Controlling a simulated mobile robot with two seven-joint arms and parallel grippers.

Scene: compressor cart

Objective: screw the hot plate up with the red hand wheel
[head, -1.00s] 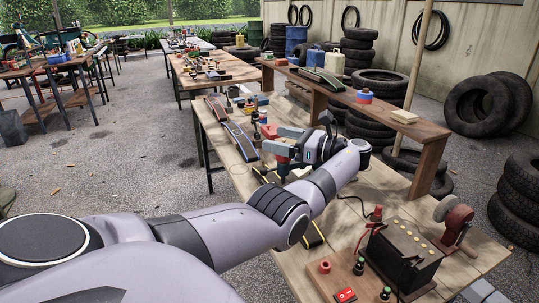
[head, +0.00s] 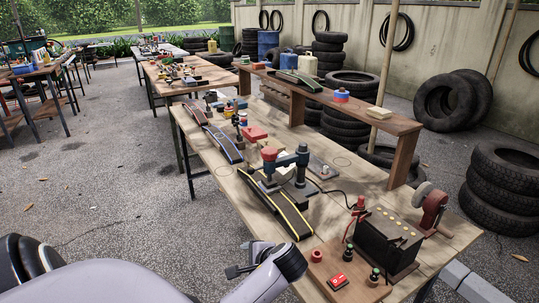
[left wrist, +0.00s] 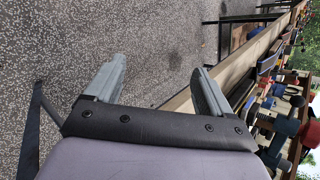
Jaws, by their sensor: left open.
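A teal C-shaped clamp (head: 292,163) stands on the wooden table, with a red hand wheel (head: 269,154) at the top of its left end. The hot plate is too small to tell apart from the clamp's lower parts. Below the clamp lies a long dark strip with yellow edges (head: 275,207). My left gripper (head: 240,259) is open and empty, off the table's near left edge and well apart from the wheel. In the left wrist view its two fingers (left wrist: 158,75) are spread over bare ground, with the table at the right. My right gripper is not in view.
A black battery (head: 385,245), a red switch (head: 338,281) and a red grinder (head: 431,207) fill the table's near end. A raised wooden shelf (head: 345,108) runs along the far side. Open gravel lies left of the table.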

